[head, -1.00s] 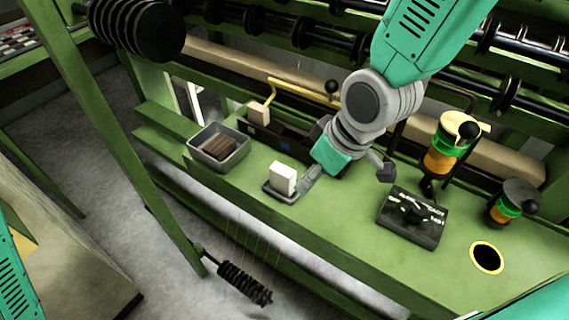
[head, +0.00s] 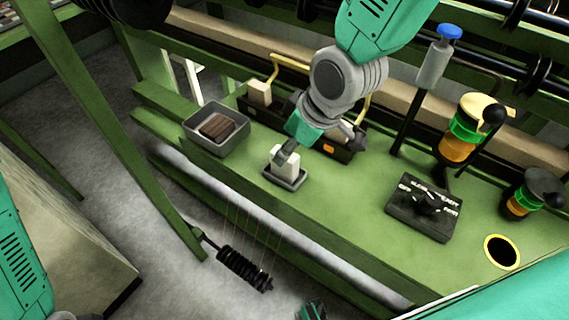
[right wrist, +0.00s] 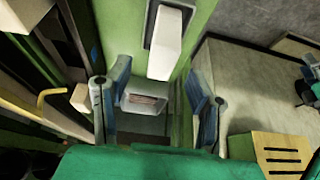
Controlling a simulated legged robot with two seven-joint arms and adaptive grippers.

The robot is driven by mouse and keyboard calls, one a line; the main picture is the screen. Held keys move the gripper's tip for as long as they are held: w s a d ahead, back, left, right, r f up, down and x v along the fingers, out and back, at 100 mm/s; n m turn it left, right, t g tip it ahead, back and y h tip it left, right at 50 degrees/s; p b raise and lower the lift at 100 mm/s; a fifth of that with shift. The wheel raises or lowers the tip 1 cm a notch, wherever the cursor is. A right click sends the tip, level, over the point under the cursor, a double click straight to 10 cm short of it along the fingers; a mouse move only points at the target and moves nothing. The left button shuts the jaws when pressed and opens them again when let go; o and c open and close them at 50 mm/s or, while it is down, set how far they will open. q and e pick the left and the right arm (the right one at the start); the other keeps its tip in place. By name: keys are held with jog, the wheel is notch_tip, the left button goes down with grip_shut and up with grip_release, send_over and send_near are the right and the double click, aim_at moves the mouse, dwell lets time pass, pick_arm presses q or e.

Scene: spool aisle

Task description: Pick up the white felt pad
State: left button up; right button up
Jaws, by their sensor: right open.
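The white felt pad (head: 273,164) is a white block standing upright in a small dark grey tray (head: 297,184) on the green bench. My right gripper (head: 312,145) comes down from above at the pad; one grey finger overlaps the pad and hides part of it. In the right wrist view the white pad (right wrist: 168,45) is at the top centre, past the two spread fingers of the gripper (right wrist: 158,85). The gripper is open, with nothing held. A dark and teal piece (head: 312,310) at the bottom edge is probably my left gripper; its jaws cannot be made out.
A grey bin (head: 205,146) with brown blocks is left of the pad. A black organiser (head: 333,148) is close behind the gripper. A black switch box (head: 424,208), a blue-capped post (head: 435,62) and banded lamps stand right. Open bench lies between tray and switch box.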

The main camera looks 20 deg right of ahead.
aim_at(285, 165)
jog(key=x, duration=0.4)
jog(key=shift+s+d+b, duration=0.1)
jog(key=shift+d+b, duration=0.15)
jog(key=shift+b, duration=0.1)
jog(key=shift+a+f, duration=0.15)
jog(key=shift+a, duration=0.25)
jog(key=c, duration=1.1)
jog(key=shift+d, duration=0.1)
grip_shut()
jog(key=shift+d, duration=0.1)
